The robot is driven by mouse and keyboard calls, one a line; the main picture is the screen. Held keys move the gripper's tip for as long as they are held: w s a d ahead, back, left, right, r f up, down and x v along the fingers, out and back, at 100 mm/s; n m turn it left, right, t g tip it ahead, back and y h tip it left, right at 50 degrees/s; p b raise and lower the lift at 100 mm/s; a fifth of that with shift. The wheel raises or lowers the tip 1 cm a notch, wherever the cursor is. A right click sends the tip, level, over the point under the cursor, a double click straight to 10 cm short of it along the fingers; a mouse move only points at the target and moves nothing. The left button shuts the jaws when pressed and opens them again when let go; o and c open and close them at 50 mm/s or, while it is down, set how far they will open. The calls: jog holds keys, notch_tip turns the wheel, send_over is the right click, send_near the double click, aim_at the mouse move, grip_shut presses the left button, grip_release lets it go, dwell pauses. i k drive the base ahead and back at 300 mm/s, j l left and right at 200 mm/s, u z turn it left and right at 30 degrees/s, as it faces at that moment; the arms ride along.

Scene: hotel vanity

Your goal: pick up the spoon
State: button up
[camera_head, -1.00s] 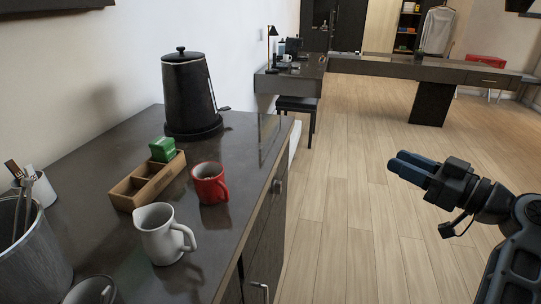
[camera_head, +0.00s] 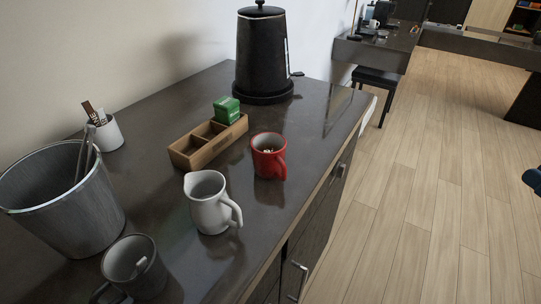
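I cannot clearly make out a spoon. A small light-grey piece (camera_head: 141,265) shows inside the dark grey mug (camera_head: 128,285) at the bottom left, and I cannot tell what it is. Thin metal handles (camera_head: 85,152) stick up out of the grey bucket (camera_head: 62,205) at the left. The red mug (camera_head: 268,160) holds something small and gold-coloured. Only a bluish tip of my gripper (camera_head: 534,180) shows at the right edge, over the floor and away from the counter. Its opening is out of view.
A white pitcher (camera_head: 208,208), a wooden divided box (camera_head: 192,150) with a green packet (camera_head: 227,110), a black kettle (camera_head: 262,60) and a white cup of sachets (camera_head: 107,134) stand on the dark counter (camera_head: 165,108). Open floor (camera_head: 420,200) lies to the right.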

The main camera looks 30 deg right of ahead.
aim_at(141, 265)
jog(key=j+u, duration=0.2)
jog(key=u, duration=0.25)
jog(key=j+u, duration=0.2)
jog(key=u, duration=0.25)
jog(key=j+u, duration=0.2)
jog(key=u, duration=0.25)
